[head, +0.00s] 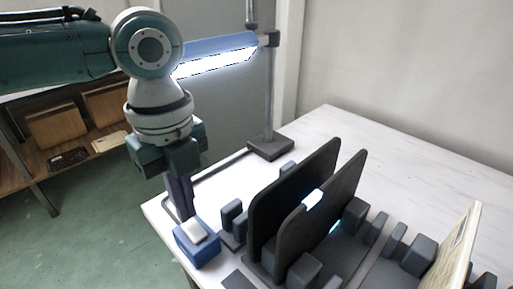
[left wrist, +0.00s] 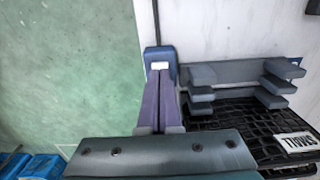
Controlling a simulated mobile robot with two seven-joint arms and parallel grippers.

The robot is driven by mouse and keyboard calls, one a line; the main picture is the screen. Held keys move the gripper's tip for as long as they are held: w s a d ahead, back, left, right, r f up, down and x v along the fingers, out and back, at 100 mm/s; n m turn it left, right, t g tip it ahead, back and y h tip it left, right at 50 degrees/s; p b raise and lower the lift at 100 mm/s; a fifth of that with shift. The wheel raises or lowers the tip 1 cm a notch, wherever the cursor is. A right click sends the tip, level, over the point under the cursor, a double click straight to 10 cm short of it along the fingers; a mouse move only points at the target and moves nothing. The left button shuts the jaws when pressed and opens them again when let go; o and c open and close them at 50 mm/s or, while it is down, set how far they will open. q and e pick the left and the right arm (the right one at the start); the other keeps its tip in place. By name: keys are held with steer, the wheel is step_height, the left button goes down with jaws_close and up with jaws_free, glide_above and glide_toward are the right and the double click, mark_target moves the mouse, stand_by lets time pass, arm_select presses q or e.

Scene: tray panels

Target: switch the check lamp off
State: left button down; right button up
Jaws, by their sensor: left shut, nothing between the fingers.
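The check lamp (head: 215,56) is a blue bar with a bright, lit white tube, held on a grey stand in the head view. A blue switch box (head: 197,246) with a white rocker (head: 194,232) sits at the table's near left corner. The box also shows in the left wrist view (left wrist: 151,54), straight ahead of the fingers. My left gripper (head: 183,212) points down, shut and empty, with its purple fingertips close beside the box. In the left wrist view the fingertips (left wrist: 161,74) lie just below the white rocker; I cannot tell whether they touch. My right gripper is out of view.
Two dark upright panels (head: 293,196) stand in a grey slotted rack right of the box. A pale panel (head: 457,252) leans at the far right. The lamp's base (head: 270,148) stands behind. The table (head: 400,165) is clear at the back right.

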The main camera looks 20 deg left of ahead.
arm_select(q)
steer(key=shift+f+b, duration=0.55)
steer(key=shift+f, duration=0.45)
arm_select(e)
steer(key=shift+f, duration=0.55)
arm_select(q)
steer(key=shift+r, duration=0.1)
step_height(320, 180, up, 7)
steer(key=p, duration=0.8)
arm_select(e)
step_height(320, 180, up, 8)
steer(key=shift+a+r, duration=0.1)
